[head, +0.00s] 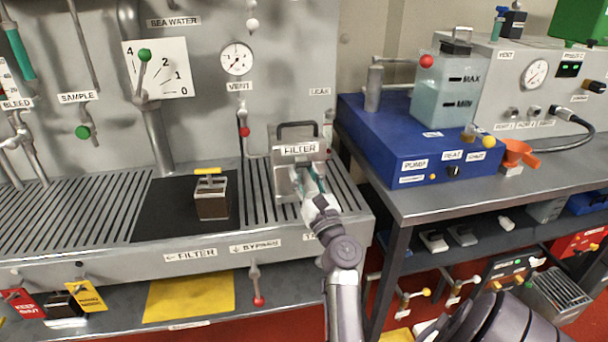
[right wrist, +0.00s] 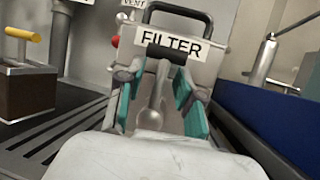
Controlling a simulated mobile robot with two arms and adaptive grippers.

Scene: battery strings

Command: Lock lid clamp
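The filter housing (head: 298,158) is a grey metal box with a FILTER label and a dark top handle, standing on the right end of the slatted drain bench. In the right wrist view its lid (right wrist: 168,46) faces me. A metal clamp lever (right wrist: 153,112) with a rounded end hangs at its front, below the label. My right gripper (head: 308,183) is at the housing's front. In the right wrist view its teal fingers (right wrist: 158,105) are spread, one on each side of the lever, with gaps visible. In the head view my gripper hides the lever. My left gripper is not in view.
A filter cartridge with a yellow handle (head: 211,195) stands on the black mat left of the housing. A red-knobbed valve (head: 244,132) is close behind. A blue pump unit (head: 400,150) is to the right. The slats between cartridge and housing are clear.

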